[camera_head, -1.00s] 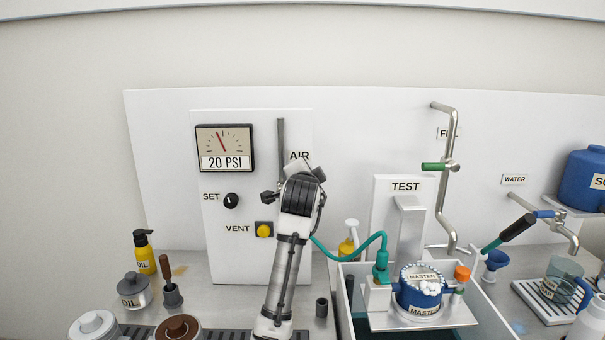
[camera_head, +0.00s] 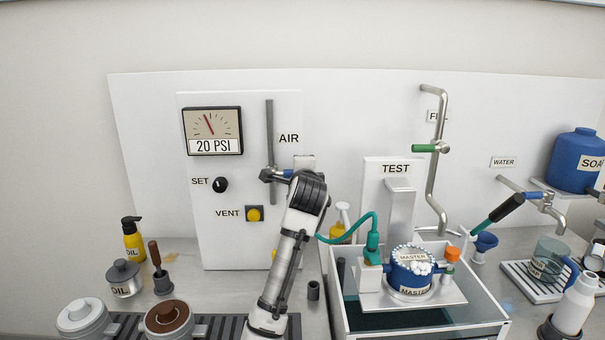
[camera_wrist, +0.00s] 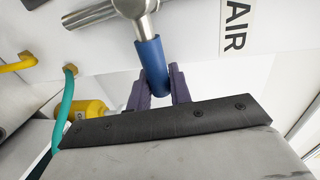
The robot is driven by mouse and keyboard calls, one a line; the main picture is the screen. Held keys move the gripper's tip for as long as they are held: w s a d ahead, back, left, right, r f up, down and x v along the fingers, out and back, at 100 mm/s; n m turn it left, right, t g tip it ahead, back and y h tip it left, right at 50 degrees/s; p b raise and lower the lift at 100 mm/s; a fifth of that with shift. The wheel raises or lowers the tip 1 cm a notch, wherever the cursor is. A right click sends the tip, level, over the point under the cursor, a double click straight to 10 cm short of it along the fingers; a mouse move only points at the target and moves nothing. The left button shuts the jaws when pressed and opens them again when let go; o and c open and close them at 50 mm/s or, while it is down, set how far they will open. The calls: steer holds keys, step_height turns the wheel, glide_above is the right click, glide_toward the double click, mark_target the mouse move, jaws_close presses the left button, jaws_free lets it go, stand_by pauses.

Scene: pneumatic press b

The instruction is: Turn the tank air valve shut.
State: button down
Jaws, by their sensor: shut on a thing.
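In the wrist view the blue handle (camera_wrist: 151,56) comes down from a metal valve body (camera_wrist: 135,8). My gripper (camera_wrist: 158,82) has its two purple fingers on either side of the handle's end and is shut on it. In the head view my arm hides the fingers and the handle's tip.
The gauge (camera_head: 212,130) reads 20 PSI. The SET knob (camera_head: 220,185) and yellow VENT button (camera_head: 254,214) are left of my arm. A teal hose (camera_head: 350,226) runs right of it to the TEST stand (camera_head: 398,207) and a clear tank (camera_head: 430,326). The AIR label shows in the wrist view.

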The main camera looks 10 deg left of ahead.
stand_by(0.3)
steer(key=c, duration=1.3)
jaws_free()
steer(key=b+v, duration=0.3)
steer(key=v, duration=1)
steer(key=shift+s+d, duration=0.15)
steer(key=shift+s, duration=0.2)
steer(key=shift+r, duration=0.1)
